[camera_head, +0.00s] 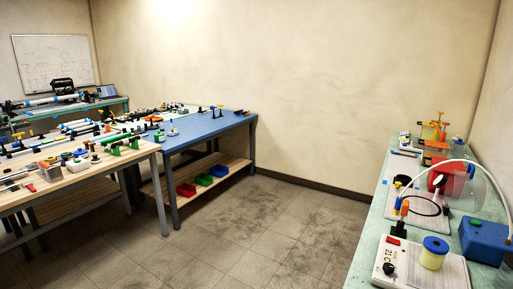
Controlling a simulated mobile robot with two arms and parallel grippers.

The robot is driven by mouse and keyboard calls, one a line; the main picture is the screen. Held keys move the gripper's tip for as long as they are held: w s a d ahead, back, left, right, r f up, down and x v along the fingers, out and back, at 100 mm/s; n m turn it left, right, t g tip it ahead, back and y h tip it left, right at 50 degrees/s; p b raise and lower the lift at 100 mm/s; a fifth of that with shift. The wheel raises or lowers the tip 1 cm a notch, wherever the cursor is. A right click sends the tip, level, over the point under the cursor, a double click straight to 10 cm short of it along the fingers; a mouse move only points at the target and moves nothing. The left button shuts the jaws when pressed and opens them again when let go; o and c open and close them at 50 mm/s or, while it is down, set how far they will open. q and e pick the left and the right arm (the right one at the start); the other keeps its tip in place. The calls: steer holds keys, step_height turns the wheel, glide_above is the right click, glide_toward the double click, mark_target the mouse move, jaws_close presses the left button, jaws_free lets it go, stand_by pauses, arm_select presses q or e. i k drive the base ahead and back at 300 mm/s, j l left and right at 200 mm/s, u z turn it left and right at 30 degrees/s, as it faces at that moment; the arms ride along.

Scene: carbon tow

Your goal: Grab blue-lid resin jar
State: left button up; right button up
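The resin jar with a blue lid (433,253) stands upright on a flat white device (408,268) with a red switch and a black knob. The device sits on the near part of the green-topped bench (365,268) at the right. The jar's body is pale cream and its lid is round with a lighter centre. Neither of my grippers shows in this view.
A blue box (485,242), a clear round vessel with a hose, and a red container (446,178) crowd the right bench. A blue-topped table (215,130) and a cluttered wooden table (110,165) stand left. The floor (270,235) between is clear.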

mark_target(434, 250)
steer(key=z, duration=1.7)
steer(key=i+j+z, duration=0.1)
steer(key=j+z, duration=0.3)
steer(key=i+j+z, duration=0.1)
steer(key=j+z, duration=0.15)
steer(key=z, duration=0.15)
steer(key=j+z, duration=0.65)
steer(key=z, duration=0.15)
